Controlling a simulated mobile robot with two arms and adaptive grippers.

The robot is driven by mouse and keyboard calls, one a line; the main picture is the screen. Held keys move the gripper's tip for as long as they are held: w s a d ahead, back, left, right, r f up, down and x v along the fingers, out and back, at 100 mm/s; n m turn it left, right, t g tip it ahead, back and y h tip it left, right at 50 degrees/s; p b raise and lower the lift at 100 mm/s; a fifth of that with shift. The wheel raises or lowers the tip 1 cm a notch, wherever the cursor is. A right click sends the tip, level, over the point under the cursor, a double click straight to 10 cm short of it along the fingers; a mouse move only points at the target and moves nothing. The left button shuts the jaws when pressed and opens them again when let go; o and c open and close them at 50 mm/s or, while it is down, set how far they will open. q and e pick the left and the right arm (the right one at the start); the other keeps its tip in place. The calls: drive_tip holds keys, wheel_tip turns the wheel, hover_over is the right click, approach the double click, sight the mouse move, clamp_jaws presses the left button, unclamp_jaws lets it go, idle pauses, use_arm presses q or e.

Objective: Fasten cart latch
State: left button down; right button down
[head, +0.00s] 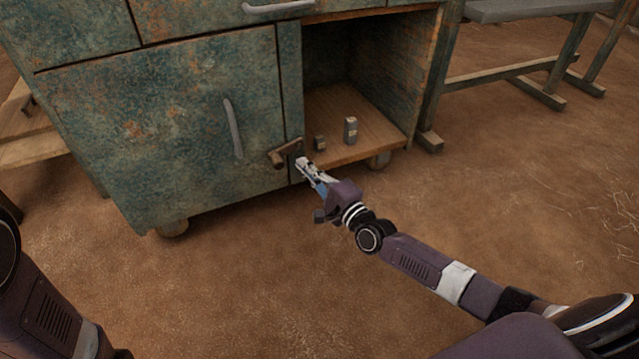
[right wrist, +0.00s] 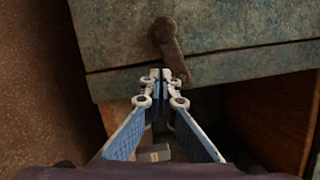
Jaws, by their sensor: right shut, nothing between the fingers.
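The cart (head: 170,110) is a worn green-blue cabinet on wheels, with its left door (head: 160,115) closed. The rusty brown latch (head: 285,152) sits at the door's lower right edge. It reaches across to the upright beside the open bay, tilted up to the right. It also shows in the right wrist view (right wrist: 172,48), with its free end by my fingertips. My right gripper (head: 303,164) is shut and empty, just below and right of the latch; its fingers (right wrist: 160,78) are together. I cannot tell whether they touch the latch. My left gripper is out of view.
The open bay right of the door holds two small grey blocks, a taller one (head: 351,130) and a shorter one (head: 319,143). A curved door handle (head: 233,128) stands left of the latch. A bench (head: 530,10) stands at upper right. The floor in front is clear.

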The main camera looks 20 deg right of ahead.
sight(280, 155)
drive_tip(key=shift+s+a+r, duration=0.1)
drive_tip(key=shift+a+r, duration=0.1)
drive_tip(key=shift+a, duration=0.55)
drive_tip(key=shift+s+a+r, duration=0.1)
drive_tip(key=shift+a+r, duration=0.05)
drive_tip(key=shift+a, duration=0.55)
drive_tip(key=shift+a+r+p, duration=0.15)
drive_tip(key=shift+r+p, duration=0.1)
drive_tip(key=shift+p, duration=0.1)
drive_tip(key=shift+a+r+m, duration=0.2)
drive_tip(key=shift+r+m, duration=0.15)
drive_tip(key=shift+m, duration=0.25)
drive_tip(key=shift+f, duration=0.1)
drive_tip(key=shift+b, duration=0.3)
